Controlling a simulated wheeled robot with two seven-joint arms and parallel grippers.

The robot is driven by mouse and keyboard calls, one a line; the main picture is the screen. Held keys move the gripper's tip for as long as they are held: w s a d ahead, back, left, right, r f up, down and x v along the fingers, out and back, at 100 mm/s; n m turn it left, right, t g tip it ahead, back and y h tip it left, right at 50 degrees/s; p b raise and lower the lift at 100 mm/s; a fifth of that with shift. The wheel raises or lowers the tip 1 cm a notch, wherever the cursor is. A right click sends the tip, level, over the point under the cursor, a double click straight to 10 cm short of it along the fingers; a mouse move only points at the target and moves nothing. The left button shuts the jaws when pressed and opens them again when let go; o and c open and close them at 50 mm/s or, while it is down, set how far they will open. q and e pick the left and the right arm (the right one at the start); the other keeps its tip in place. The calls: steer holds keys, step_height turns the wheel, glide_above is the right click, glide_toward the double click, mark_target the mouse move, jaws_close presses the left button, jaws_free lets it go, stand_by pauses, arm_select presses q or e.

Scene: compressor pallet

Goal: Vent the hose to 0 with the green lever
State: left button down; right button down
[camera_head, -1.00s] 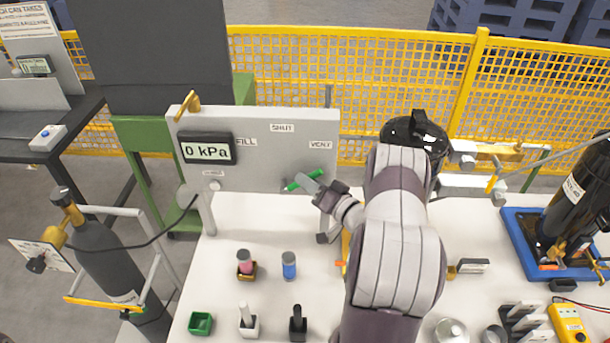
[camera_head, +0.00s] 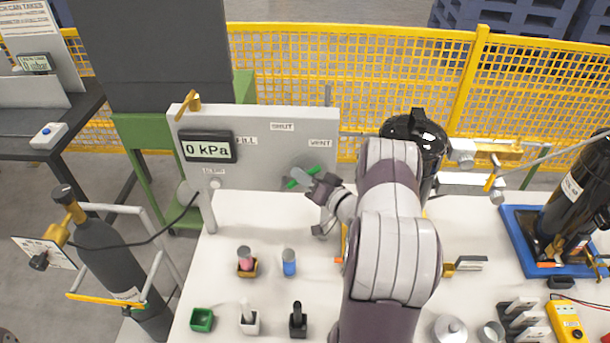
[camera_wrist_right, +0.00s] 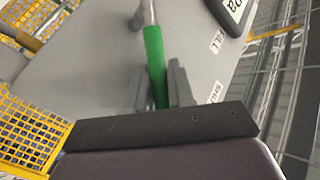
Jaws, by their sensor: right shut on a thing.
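The green lever (camera_head: 292,183) is on the front of the grey panel (camera_head: 250,172), below the SHUT and VENT labels. In the head view its right part is hidden by my gripper and it slants up to the right. My right gripper (camera_head: 302,178) is shut on the lever. In the right wrist view the green grip (camera_wrist_right: 155,62) runs between the two fingers (camera_wrist_right: 158,90). The display (camera_head: 208,149) on the panel reads 0 kPa. The VENT label (camera_head: 320,143) is just above my gripper. My left gripper is not in view.
A grey gas cylinder (camera_head: 112,262) with a hose stands left of the white table (camera_head: 255,215). A black vessel (camera_head: 415,130) stands behind my right arm.

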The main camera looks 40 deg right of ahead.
mark_target(283, 187)
steer(key=shift+w+a+r+n+g+p, duration=0.25)
steer(key=shift+r+n+g+p, duration=0.15)
steer(key=shift+p, duration=0.2)
steer(key=shift+w+a+r+n+g+p, duration=0.1)
steer(key=shift+a+r+n+g+p, duration=0.1)
steer(key=shift+r+n+g+p, duration=0.3)
steer(key=shift+w+a+r+n+g+h+p, duration=0.25)
steer(key=shift+w+a+n+g+h+p, duration=0.3)
steer(key=shift+g+p, duration=0.4)
steer(key=shift+w+a+r+n+g+h+p, duration=0.1)
steer(key=shift+w+a+n+g+h+p, duration=0.3)
steer(key=shift+a+n+g+p, duration=0.2)
steer(key=shift+w+a+n+g+h, duration=0.45)
steer(key=shift+w+a+g+h, duration=0.1)
steer(key=shift+g, duration=0.2)
steer(key=c, duration=1.3)
jaws_free()
steer(key=shift+c, duration=0.2)
steer(key=shift+s+b, duration=0.1)
steer(key=shift+b, duration=0.2)
